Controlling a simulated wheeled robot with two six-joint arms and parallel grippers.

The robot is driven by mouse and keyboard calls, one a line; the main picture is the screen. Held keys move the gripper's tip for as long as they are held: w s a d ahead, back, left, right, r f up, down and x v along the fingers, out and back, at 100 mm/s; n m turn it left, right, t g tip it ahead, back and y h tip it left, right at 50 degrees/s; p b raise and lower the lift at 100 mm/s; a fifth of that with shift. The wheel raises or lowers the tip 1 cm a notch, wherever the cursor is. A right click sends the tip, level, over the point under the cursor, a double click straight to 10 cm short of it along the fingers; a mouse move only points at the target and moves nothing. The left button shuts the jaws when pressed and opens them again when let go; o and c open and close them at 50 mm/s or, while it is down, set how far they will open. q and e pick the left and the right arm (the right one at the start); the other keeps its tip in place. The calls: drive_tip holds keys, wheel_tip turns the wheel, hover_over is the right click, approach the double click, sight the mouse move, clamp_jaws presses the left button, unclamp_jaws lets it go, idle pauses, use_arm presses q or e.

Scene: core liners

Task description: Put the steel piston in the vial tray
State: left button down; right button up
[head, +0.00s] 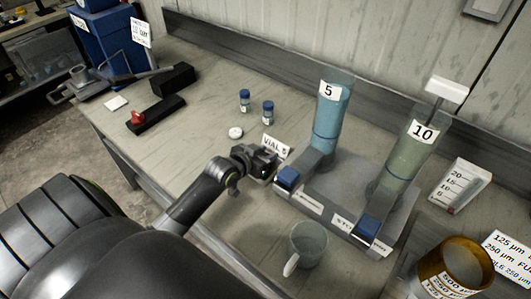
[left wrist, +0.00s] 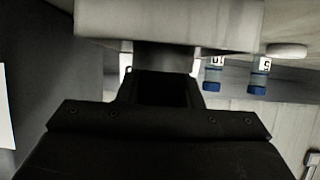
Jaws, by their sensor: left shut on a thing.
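My left gripper (head: 262,163) is low over the table, in front of the card marked "VIAL S" (head: 275,146), whose end is hidden. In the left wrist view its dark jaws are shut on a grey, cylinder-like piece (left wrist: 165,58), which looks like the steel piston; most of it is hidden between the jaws. Just beyond it a broad pale block (left wrist: 170,25) fills the top of that view. It may be the vial tray; I cannot tell whether the piece touches it. In the head view, the gripper hides both. My right gripper is not in view.
Two blue-capped vials (head: 256,107) and a white lid (head: 236,133) are behind the gripper. A grey stand (head: 335,193) with tubes marked 5 (head: 331,118) and 10 (head: 408,150) is close on the right. A mug (head: 307,246) is in front.

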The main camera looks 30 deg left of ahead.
use_arm(q)
drive_tip(key=c, duration=1.4)
unclamp_jaws()
drive_tip(key=shift+f, duration=0.15)
drive_tip(key=o, duration=0.4)
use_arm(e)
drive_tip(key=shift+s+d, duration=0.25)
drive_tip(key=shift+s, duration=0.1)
use_arm(q)
drive_tip(key=shift+r, duration=0.2)
drive_tip(key=shift+b+v, duration=0.45)
drive_tip(key=shift+v, duration=5.55)
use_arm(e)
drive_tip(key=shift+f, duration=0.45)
use_arm(q)
drive_tip(key=shift+d+f, duration=0.1)
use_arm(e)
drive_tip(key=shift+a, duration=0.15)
